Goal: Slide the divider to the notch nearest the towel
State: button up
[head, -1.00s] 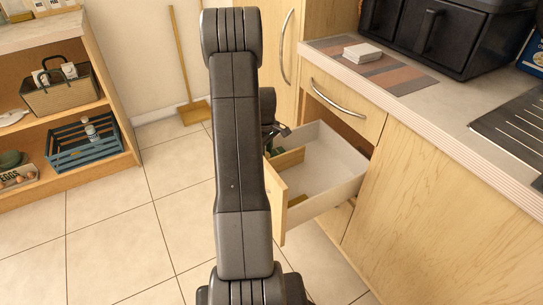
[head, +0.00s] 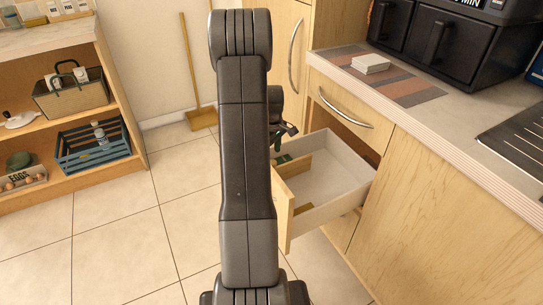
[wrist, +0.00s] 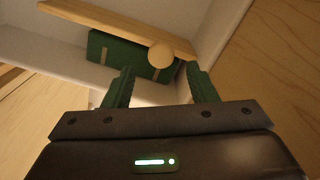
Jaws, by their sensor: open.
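The divider (head: 295,165) is a light wooden board standing across the open drawer (head: 343,188), toward its left end. In the wrist view the divider (wrist: 105,20) runs along the top, with a round wooden knob (wrist: 160,53) near its right end. My gripper (wrist: 160,85) is open and empty. The knob appears ahead, between the finger directions, apart from both fingers. In the head view my arm partly hides the gripper.
The drawer has pale walls and a wooden front (head: 284,212). The cabinet (head: 400,170) and its worktop (head: 445,115) stand close on the right. A shelf unit (head: 120,175) stands at the left. Tiled floor (head: 125,235) is clear between them.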

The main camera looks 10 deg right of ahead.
notch_tip(320, 180, up, 10)
jog(key=p, duration=0.1)
jog(key=shift+r+p, duration=0.25)
jog(key=shift+p, duration=0.05)
jog(key=shift+f, duration=0.1)
notch_tip(320, 180, down, 14)
jog(key=b, duration=0.2)
jog(key=shift+r+b, duration=0.2)
jog(key=shift+b, duration=0.15)
jog(key=shift+s+d, duration=0.25)
jog(key=shift+s, duration=0.3)
